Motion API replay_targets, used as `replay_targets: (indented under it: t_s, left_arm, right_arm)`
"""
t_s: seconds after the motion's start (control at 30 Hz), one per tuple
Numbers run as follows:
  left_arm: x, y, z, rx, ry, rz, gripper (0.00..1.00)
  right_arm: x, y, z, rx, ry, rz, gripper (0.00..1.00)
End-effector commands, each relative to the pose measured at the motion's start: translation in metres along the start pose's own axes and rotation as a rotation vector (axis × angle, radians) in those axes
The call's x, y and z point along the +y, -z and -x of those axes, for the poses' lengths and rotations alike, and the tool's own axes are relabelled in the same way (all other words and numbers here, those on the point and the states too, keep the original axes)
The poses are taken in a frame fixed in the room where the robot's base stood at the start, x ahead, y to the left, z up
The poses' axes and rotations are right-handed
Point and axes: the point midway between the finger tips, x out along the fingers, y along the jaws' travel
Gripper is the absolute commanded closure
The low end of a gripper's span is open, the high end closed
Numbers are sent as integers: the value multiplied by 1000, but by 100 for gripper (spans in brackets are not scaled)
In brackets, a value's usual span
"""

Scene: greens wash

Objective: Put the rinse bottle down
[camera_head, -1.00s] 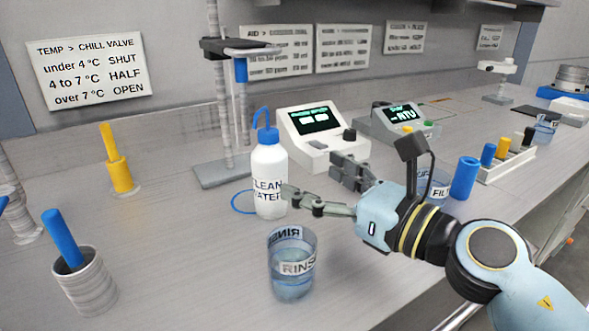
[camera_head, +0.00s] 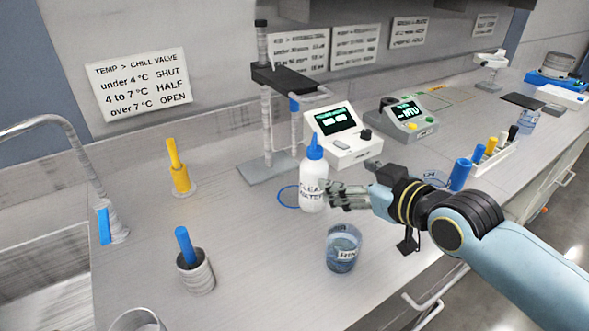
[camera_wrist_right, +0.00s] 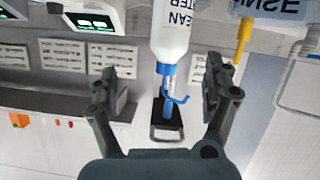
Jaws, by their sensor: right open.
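The rinse bottle (camera_head: 313,192), white with a blue cap and "CLEAN WATER" lettering, stands upright on the bench. A blue ring (camera_head: 282,195) on the bench shows at its left; the bottle hides the rest. My right gripper (camera_head: 335,190) is just right of the bottle, its fingers apart. In the right wrist view the bottle (camera_wrist_right: 171,35) appears upside down, beyond and between the open fingertips (camera_wrist_right: 160,72). Whether a finger touches it is unclear. My left gripper is out of view.
The "RINSE" beaker (camera_head: 342,250) stands in front of the bottle. A clamp stand (camera_head: 270,170) and a meter (camera_head: 345,148) stand behind. A grey holder (camera_head: 197,277) with a blue-handled tool and a sink (camera_head: 40,270) are at left. Bench between holder and beaker is clear.

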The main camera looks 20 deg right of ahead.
Motion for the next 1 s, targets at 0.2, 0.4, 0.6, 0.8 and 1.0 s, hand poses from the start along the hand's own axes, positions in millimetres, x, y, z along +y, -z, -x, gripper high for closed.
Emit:
replay_targets:
  t_s: [0.2, 0.4, 0.6, 0.8, 1.0]
  left_arm:
    - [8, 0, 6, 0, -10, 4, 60]
    - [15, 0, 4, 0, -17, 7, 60]
    - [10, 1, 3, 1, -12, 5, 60]
    - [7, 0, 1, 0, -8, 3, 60]
    - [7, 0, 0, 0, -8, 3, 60]
  right_arm:
    - [-7, -5, -11, -40, 44, -147, 17]
    - [-9, -7, -44, -40, 43, -144, 17]
    - [-10, -7, -60, -39, 43, -142, 17]
    - [-11, -8, -92, -38, 43, -142, 17]
    - [-12, -9, -106, -39, 43, -140, 17]
